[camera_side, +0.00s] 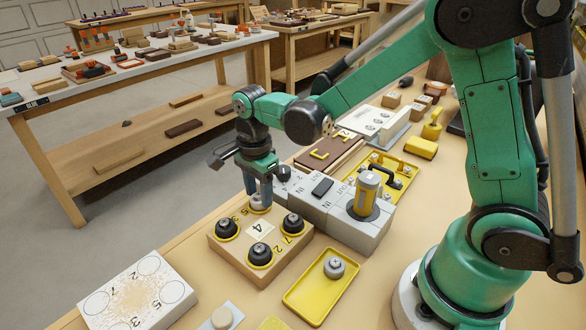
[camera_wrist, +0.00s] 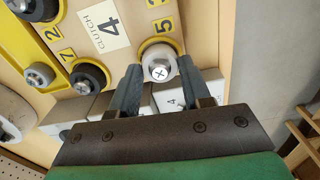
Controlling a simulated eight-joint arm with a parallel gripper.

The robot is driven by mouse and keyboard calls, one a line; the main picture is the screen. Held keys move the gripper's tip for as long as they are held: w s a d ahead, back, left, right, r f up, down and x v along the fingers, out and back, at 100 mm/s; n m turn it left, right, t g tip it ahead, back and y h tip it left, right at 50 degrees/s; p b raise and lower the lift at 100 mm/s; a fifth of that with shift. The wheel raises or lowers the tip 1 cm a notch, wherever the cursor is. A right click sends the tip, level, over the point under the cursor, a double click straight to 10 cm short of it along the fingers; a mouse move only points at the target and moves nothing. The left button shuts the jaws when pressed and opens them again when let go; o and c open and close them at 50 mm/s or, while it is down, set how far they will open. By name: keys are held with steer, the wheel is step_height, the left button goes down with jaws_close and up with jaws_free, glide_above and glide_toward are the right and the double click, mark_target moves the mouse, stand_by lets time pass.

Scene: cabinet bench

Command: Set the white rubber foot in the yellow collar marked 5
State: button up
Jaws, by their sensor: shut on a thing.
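The white rubber foot (camera_wrist: 160,64), with a cross-head screw in its middle, sits between the fingertips of my gripper (camera_wrist: 160,80). In the side view my gripper (camera_side: 258,192) points straight down and is shut on the white foot (camera_side: 257,203). The foot is at the yellow collar (camera_side: 261,211) at the back corner of the wooden block (camera_side: 236,256). The label 5 (camera_wrist: 162,25) is beside that collar in the wrist view. The fingers and foot hide most of the collar, so I cannot tell whether the foot is fully down.
Black feet stand in other collars of the block, one at the front (camera_side: 260,254). A yellow tray (camera_side: 303,302) holds a grey foot (camera_side: 334,267). A grey block (camera_side: 337,225) stands close behind. A white numbered board (camera_side: 135,293) lies at front left.

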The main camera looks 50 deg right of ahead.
steer(key=shift+f, duration=0.2)
steer(key=o, duration=1.1)
steer(key=shift+c, duration=0.2)
steer(key=shift+o, duration=0.2)
steer(key=shift+o, duration=1)
steer(key=shift+r, duration=3.55)
